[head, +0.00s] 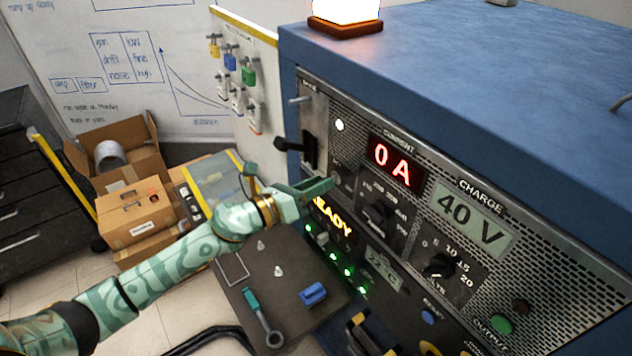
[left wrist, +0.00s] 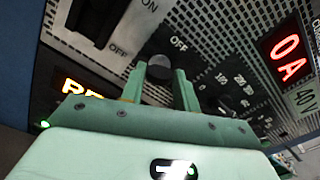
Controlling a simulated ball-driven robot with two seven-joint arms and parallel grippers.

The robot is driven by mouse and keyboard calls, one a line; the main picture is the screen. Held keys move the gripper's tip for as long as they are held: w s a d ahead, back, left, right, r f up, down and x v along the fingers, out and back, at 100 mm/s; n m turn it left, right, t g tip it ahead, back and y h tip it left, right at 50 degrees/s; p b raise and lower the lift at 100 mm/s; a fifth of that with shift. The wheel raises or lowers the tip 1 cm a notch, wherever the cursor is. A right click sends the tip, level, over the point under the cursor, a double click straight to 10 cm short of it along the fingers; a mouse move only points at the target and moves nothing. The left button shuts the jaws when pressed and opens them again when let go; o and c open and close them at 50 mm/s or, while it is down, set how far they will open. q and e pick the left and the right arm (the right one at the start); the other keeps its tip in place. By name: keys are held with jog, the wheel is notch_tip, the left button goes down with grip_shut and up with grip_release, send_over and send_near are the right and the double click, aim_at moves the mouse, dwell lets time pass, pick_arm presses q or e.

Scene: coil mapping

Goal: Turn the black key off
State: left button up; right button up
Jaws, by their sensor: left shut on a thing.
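A power supply panel (head: 470,215) on the front of a blue cabinet fills the right of the head view. My left gripper (head: 330,184) reaches it from the left, with its fingertips at the panel below and left of the red "0 A" display (head: 395,163). In the left wrist view the left gripper's green fingers (left wrist: 160,86) are shut on the dark round end of the black key (left wrist: 159,67), below an "OFF" label. The fingers hide most of the key in the head view, and I cannot tell its angle. My right gripper is not in view.
A large black lever switch (head: 308,150) stands out at the panel's left. A black knob (head: 378,212) and another knob (head: 439,265) sit right of the gripper. A small table (head: 240,300) with a wrench and blue block is below. Cardboard boxes (head: 125,205) stand left.

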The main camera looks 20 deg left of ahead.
pick_arm(q)
jog(key=n+p, duration=0.2)
jog(key=n, duration=0.4)
jog(key=shift+a+n+p, duration=0.1)
jog(key=shift+n+p, duration=0.2)
jog(key=shift+w+f+n+p, duration=0.1)
jog(key=shift+n+p, duration=0.6)
jog(key=shift+n, duration=0.8)
jog(key=shift+f+n+p, duration=0.1)
jog(key=shift+n+p, duration=0.55)
jog(key=shift+n, duration=0.85)
jog(key=o, duration=1)
jog(key=shift+a, duration=0.1)
